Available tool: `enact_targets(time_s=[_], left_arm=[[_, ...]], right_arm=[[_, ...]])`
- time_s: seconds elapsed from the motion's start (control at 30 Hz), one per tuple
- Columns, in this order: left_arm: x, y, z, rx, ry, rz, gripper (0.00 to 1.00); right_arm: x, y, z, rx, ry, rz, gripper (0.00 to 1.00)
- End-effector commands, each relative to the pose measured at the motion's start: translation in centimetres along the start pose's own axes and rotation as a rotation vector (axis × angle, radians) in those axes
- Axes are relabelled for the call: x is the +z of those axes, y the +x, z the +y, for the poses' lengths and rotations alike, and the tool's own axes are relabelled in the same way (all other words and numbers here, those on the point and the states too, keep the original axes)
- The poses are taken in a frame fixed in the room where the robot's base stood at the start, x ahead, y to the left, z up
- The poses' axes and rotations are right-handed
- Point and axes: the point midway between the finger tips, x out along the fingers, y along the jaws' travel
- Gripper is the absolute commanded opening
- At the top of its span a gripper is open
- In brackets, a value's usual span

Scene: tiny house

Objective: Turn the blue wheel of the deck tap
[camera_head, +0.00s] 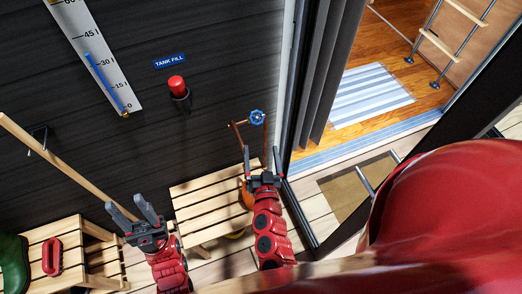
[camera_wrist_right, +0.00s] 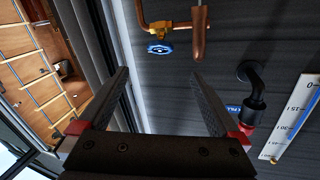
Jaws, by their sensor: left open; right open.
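The blue wheel (camera_head: 257,117) of the deck tap is on the brass and copper pipework (camera_head: 238,136) by the dark wall, at the centre in the head view. The wheel (camera_wrist_right: 158,48) also shows in the right wrist view, on the brass tap between and beyond the fingertips. My right gripper (camera_head: 262,156) is open and empty, below the wheel in the head picture and apart from it. Its two fingers (camera_wrist_right: 162,78) are spread in the wrist view. My left gripper (camera_head: 125,205) is open and empty, well to the left of the tap.
A red button (camera_head: 177,84) and a gauge board (camera_head: 95,55) are on the wall. A doorway opens right.

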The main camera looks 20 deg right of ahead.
Motion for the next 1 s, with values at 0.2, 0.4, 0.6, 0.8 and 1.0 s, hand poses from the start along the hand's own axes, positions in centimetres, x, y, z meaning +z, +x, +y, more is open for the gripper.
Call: enact_targets(time_s=[0.2, 0.4, 0.6, 0.8, 1.0], left_arm=[[0.1, -0.3, 0.0, 0.000, 0.000, 0.000, 0.50], [0.1, -0.8, 0.0, 0.000, 0.000, 0.000, 0.50], [0.2, -1.1, 0.1, 0.000, 0.000, 0.000, 0.50], [0.1, -0.8, 0.0, 0.000, 0.000, 0.000, 0.50], [0.0, 0.1, 0.0, 0.000, 0.000, 0.000, 0.50]], right_arm=[[-0.2, -0.1, 1.6, -0.033, -0.042, 0.019, 0.99], [-0.6, -1.0, 3.9, -0.142, -0.134, 0.027, 0.99], [-0.5, -2.0, 4.3, -0.232, -0.180, 0.003, 0.99], [-0.5, -1.6, 4.1, -0.253, -0.188, -0.007, 0.99], [-0.7, 1.4, 3.2, -0.253, -0.186, -0.004, 0.99]])
